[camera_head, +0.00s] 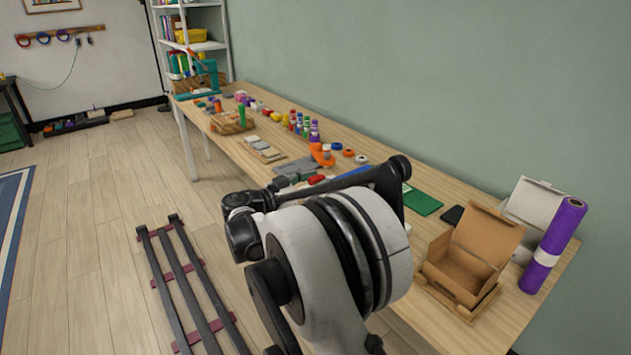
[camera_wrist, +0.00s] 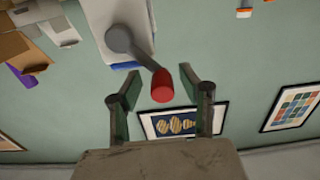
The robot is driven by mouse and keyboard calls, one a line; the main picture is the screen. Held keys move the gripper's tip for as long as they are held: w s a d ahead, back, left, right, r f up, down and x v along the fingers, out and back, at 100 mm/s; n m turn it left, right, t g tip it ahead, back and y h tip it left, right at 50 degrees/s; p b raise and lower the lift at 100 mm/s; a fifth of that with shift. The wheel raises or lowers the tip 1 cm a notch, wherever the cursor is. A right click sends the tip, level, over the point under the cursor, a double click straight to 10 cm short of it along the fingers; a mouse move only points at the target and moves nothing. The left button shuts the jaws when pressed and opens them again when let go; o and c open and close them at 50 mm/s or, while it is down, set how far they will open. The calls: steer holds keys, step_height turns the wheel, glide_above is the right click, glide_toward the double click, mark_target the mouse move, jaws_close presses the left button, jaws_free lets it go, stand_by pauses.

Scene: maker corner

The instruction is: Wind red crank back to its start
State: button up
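The crank shows in the wrist view: a grey crank arm (camera_wrist: 141,53) runs from a round grey hub (camera_wrist: 119,38) to a red handle (camera_wrist: 162,87). The hub is on a white body with a blue edge (camera_wrist: 112,14). My gripper (camera_wrist: 160,76) is open, with one dark green-padded finger on each side of the red handle. Gaps show between the handle and both fingers, so it is not gripped. How deep the handle sits between the fingers is hard to tell. In the head view my arm hides the gripper and most of the crank.
In the head view the long wooden table (camera_head: 455,200) runs along the green wall. An open cardboard box (camera_head: 465,258) and a purple roll (camera_head: 553,245) stand at its near right end. Paint bottles (camera_head: 305,126) and an orange tape dispenser (camera_head: 321,153) lie beyond my arm.

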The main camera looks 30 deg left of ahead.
steer(key=v, duration=1.2)
steer(key=w+d+n+b, duration=0.1)
steer(key=w+n+b, duration=0.1)
steer(key=w, duration=0.1)
steer(key=w+d+n+b, duration=0.1)
steer(key=w+n+b, duration=0.1)
steer(key=w+b, duration=0.1)
steer(key=w+d+n+b, duration=0.1)
steer(key=w+n+b, duration=0.2)
steer(key=w, duration=0.2)
steer(key=shift+d+h, duration=0.3)
steer(key=shift+d, duration=0.05)
stand_by(0.3)
steer(key=shift+s, duration=0.1)
jaws_close()
